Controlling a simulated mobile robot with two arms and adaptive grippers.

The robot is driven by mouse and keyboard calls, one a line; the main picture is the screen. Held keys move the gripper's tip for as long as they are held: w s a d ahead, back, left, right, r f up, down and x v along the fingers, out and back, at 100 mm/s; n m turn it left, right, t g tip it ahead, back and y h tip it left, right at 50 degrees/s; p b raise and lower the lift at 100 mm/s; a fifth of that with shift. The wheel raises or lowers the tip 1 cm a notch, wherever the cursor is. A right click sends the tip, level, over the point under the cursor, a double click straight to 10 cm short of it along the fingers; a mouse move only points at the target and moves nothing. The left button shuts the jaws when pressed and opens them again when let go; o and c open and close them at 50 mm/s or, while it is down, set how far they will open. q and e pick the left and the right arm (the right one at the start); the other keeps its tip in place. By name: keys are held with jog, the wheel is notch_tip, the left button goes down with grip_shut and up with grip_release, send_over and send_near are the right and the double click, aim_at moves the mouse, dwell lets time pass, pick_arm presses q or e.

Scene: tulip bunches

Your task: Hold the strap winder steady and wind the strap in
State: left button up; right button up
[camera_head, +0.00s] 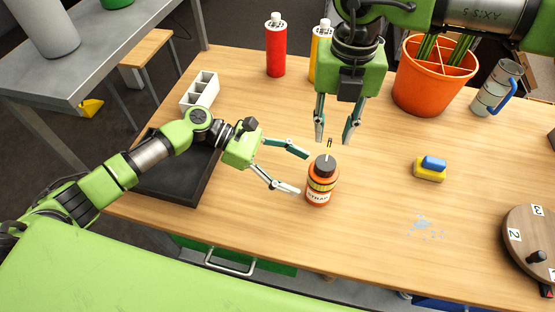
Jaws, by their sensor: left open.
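The strap winder is an orange upright cylinder (320,188) with a black top and a label reading "STRAP". It stands on the wooden table.
Behind stand a red bottle (276,50), a yellow bottle (320,55), an orange divided bucket (428,85) and a mug (494,90). A blue-and-yellow sponge (429,170), a water-like patch (424,227) and a numbered disc (532,240) lie right. A black tray (165,185) and white rack (200,90) are left.

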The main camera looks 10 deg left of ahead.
aim_at(321, 182)
pick_arm(q)
jog(key=x, duration=0.7)
jog(key=shift+d, duration=0.2)
jog(key=shift+c, duration=0.4)
jog(key=c, duration=1.4)
jog(key=shift+c, duration=0.2)
